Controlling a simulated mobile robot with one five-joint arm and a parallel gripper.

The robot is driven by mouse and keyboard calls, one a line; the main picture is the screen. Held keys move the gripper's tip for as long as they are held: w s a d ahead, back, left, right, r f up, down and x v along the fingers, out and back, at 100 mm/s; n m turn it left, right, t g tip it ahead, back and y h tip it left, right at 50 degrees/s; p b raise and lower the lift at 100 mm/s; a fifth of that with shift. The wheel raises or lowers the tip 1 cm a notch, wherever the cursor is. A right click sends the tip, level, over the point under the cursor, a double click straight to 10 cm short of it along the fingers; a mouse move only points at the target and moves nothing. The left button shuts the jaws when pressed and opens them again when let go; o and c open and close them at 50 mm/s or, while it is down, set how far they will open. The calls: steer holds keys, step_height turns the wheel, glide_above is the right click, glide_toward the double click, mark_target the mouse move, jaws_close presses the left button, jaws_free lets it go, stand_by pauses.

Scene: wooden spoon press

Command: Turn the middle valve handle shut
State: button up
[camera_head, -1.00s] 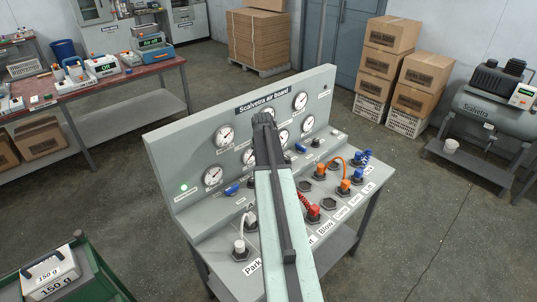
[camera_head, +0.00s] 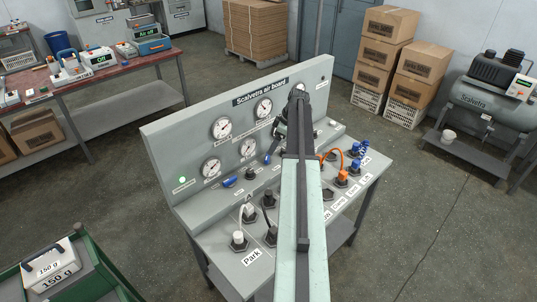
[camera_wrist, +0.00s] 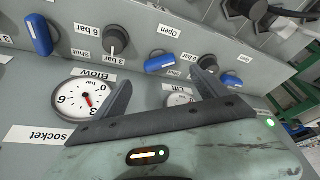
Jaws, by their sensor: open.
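Three blue valve handles show on the grey board in the wrist view. The middle handle (camera_wrist: 160,62) lies slightly slanted between and just past my open fingertips; I see no contact. One blue handle (camera_wrist: 40,35) is to its left and another (camera_wrist: 230,80) to its right. In the head view, the middle handle (camera_head: 267,159) shows just left of my arm, and a blue handle (camera_head: 229,182) sits lower left. The third is hidden there behind my arm. My gripper (camera_wrist: 162,78) is open and empty, close to the board; it also shows in the head view (camera_head: 282,130).
A black knob (camera_wrist: 117,40) stands beside the middle handle. The Blow gauge (camera_wrist: 85,96) is close to one finger. Sockets with a white plug (camera_head: 238,238) and an orange hose (camera_head: 342,176) fill the board's ledge. A green cart (camera_head: 90,262) stands lower left.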

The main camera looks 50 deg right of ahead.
mark_target(267, 156)
steer(key=shift+n, duration=0.5)
steer(key=b+x, duration=0.7)
steer(key=shift+w+f, duration=0.15)
steer(key=shift+f, duration=0.25)
steer(key=shift+r, duration=0.15)
steer(key=c, duration=1.4)
